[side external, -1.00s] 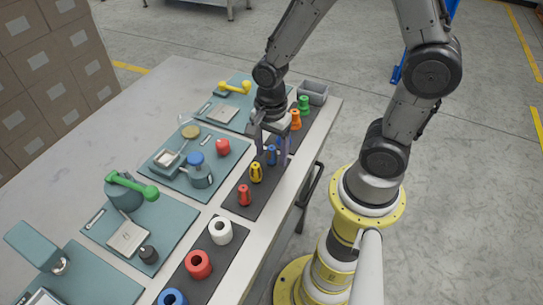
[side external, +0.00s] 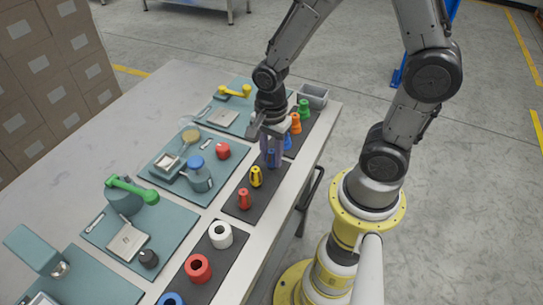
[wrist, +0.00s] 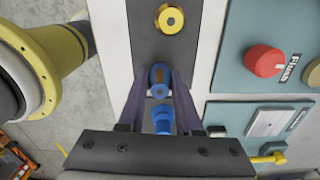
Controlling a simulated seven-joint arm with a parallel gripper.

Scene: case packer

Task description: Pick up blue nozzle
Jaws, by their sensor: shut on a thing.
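The blue nozzle (side external: 271,158) stands upright on a dark mat, in line with a yellow piece and a red piece. My gripper (side external: 271,162) points down over it with one finger on each side and is shut on it. In the wrist view the blue nozzle (wrist: 158,75) is between the two fingertips (wrist: 159,80), and its lower part is partly hidden.
The yellow piece (side external: 256,176) and red piece (side external: 244,198) stand close by on the same mat. Orange (side external: 295,124) and green (side external: 304,109) pieces stand on the other side, near a grey bin (side external: 313,96). A red knob (side external: 223,151) sits on a teal mat.

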